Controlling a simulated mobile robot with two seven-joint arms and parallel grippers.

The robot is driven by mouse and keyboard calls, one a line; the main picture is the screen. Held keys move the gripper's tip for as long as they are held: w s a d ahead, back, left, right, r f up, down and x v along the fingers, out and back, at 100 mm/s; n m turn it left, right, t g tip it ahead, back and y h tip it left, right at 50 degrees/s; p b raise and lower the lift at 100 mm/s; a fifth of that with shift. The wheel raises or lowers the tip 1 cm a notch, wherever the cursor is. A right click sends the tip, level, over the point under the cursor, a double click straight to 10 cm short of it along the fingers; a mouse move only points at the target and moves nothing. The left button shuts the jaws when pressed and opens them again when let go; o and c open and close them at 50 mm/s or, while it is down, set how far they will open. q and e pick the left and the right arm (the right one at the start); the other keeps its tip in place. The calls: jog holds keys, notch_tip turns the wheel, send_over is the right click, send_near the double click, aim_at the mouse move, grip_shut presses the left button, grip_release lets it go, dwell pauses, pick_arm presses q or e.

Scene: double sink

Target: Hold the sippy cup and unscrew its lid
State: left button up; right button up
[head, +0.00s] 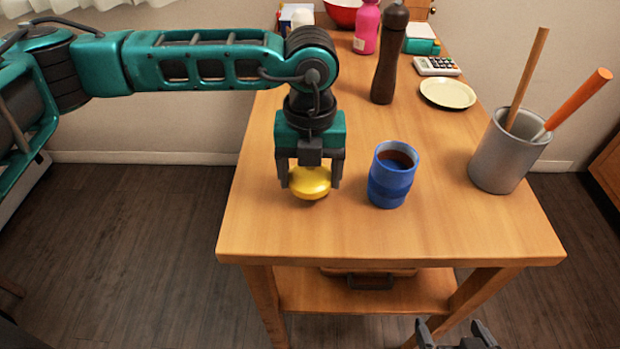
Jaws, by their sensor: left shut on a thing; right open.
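The blue sippy cup (389,184) stands upright on the wooden table, open at the top, with dark liquid inside. The yellow lid (309,184) is off the cup, to its left. My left gripper (310,178) points down and is shut on the lid, with a finger at each side. I cannot tell whether the lid touches the table. My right gripper (457,338) is at the bottom edge of the picture, in front of the table and apart from the cup. It is open and empty, and only its tips show.
A grey utensil holder (503,158) with two long handles stands right of the cup. Behind are a brown pepper mill (389,60), a cream plate (447,93), a calculator (438,66) and a pink bottle (366,28). The table (440,235) is clear in front of the cup.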

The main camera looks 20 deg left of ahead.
pick_arm(q)
jog(key=shift+f, duration=1)
jog(key=shift+f, duration=0.1)
jog(key=o, duration=0.7)
jog(key=shift+f, duration=0.1)
jog(key=o, duration=0.5)
jog(key=shift+c, duration=0.2)
